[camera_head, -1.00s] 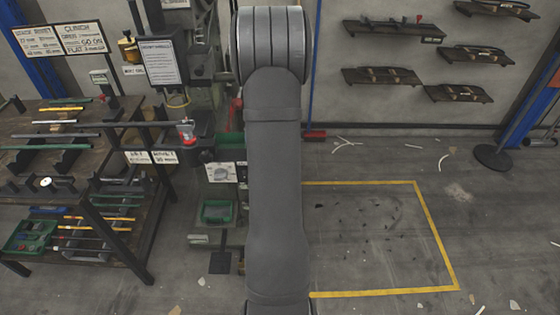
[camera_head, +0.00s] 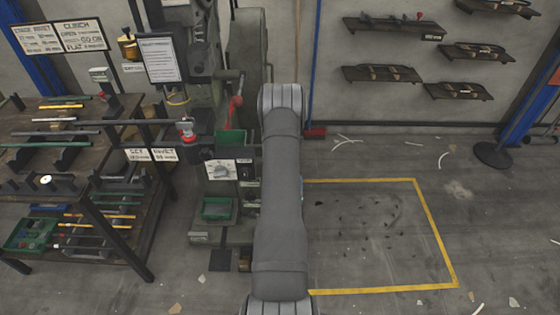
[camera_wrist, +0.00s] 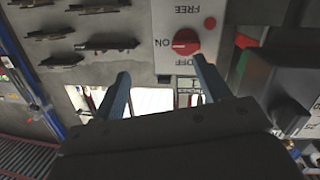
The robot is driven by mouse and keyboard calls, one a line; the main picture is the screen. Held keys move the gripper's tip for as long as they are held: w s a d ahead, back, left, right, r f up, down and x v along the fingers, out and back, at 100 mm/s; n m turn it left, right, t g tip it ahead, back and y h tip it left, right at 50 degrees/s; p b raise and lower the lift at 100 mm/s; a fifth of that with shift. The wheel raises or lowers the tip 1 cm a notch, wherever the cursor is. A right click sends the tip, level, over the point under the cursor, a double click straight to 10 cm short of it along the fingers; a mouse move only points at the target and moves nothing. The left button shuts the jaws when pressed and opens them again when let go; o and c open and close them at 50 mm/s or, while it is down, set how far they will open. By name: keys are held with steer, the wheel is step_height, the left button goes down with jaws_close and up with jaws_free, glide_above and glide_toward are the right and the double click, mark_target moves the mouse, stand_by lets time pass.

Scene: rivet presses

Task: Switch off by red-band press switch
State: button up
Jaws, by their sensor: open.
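A red rotary switch (camera_wrist: 186,42) sits on a pale plate (camera_wrist: 168,14) in the wrist view. The plate's lettering is upside down: ON left of the knob, OFF below it, FREE above it. A pale mark on the knob points toward ON. My gripper (camera_wrist: 160,72) is open, its two fingers reaching toward the plate, with the right fingertip close to the knob's lower edge; contact cannot be told. Nothing is between the fingers. In the head view the gripper is hidden behind my arm. The press (camera_head: 247,55) stands partly behind it, with a red lever (camera_head: 234,108).
A dark knob (camera_wrist: 288,117) on a pale box juts out at right in the wrist view. In the head view, a white dial plate (camera_head: 221,171) and green bin (camera_head: 216,210) sit left of my arm. A rack of rods (camera_head: 75,145) stands further left.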

steer(key=s+a+m+t+y, duration=0.1)
steer(key=s+a+t+y, duration=0.15)
steer(key=s, duration=0.25)
steer(key=w, duration=1.7)
steer(key=shift+a+f+g, duration=0.2)
steer(key=shift+f+g, duration=0.05)
steer(key=shift+g, duration=0.1)
steer(key=c, duration=1)
